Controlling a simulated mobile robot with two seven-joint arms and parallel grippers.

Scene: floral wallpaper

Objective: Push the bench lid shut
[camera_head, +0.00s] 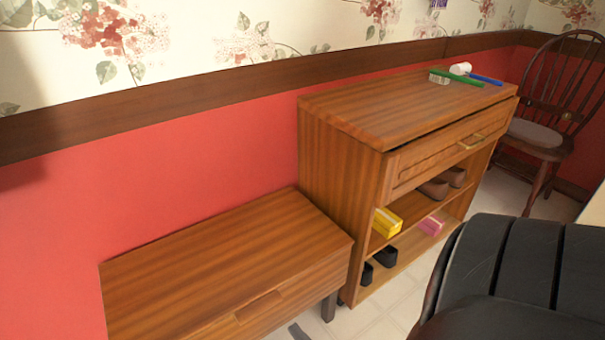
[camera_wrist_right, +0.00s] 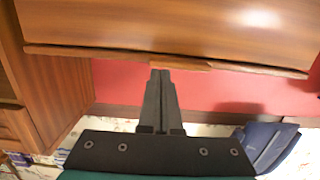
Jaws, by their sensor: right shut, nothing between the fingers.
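My left gripper is not in view.
A taller wooden cabinet (camera_head: 340,160) stands right beside the bench, with brushes on top and shoes and small boxes on its shelves. A wooden chair (camera_head: 540,135) is at the far right. Pale tiled floor shows in front of the cabinet.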

